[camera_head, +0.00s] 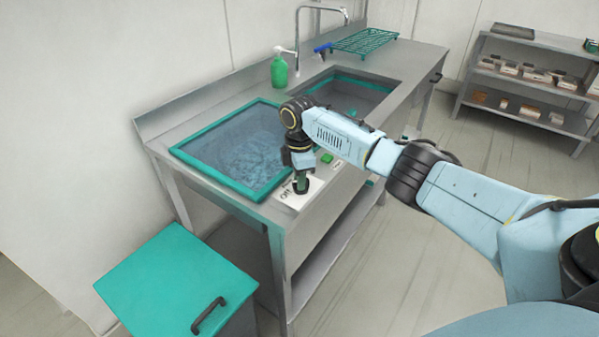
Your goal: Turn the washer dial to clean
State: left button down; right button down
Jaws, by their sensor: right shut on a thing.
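The washer (207,166) is a teal-framed basin with a bluish, mottled surface, set into the near left part of a steel counter. A white label plate (292,201) lies at its near right corner, and part of a word that looks like "Off" shows on it. My right gripper (301,187) points down over this plate and is shut on the dial, which the fingers mostly hide. I cannot tell which way the dial points. A small green piece (327,158) sits on the counter just behind the gripper. My left gripper is not in view.
A second sink (385,86), a tall faucet (297,45), a green soap bottle (279,72) and a green rack (365,40) are further back. A teal bin (160,270) with a black handle stands front left. A shelf (540,45) stands back right.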

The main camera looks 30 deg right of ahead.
jog(key=m+p, duration=0.2)
jog(key=p, duration=0.1)
jog(key=shift+r+m, duration=0.2)
jog(key=shift+m, duration=0.2)
jog(key=shift+m+p, duration=0.8)
jog(key=shift+m, duration=0.1)
jog(key=m+p, duration=0.1)
jog(key=m, duration=0.1)
jog(key=shift+f+m+p, duration=0.1)
jog(key=shift+m+p, duration=0.2)
jog(key=shift+p, duration=0.1)
jog(key=m+p, duration=0.1)
jog(key=m, duration=0.1)
jog(key=shift+w+m, duration=0.1)
jog(key=shift+m, duration=0.3)
jog(key=m+p, duration=0.1)
jog(key=m, duration=0.1)
jog(key=shift+d+m, duration=0.1)
jog(key=shift+m, duration=0.3)
jog(key=m+p, duration=0.1)
jog(key=m, duration=0.2)
jog(key=shift+d+m, duration=0.1)
jog(key=shift+m, duration=0.2)
jog(key=m+p, duration=0.1)
jog(key=m, duration=0.4)
jog(key=shift+d+m, duration=0.15)
jog(key=shift+m, duration=0.25)
jog(key=c, duration=1.4)
grip_release()
jog(key=shift+f, duration=0.1)
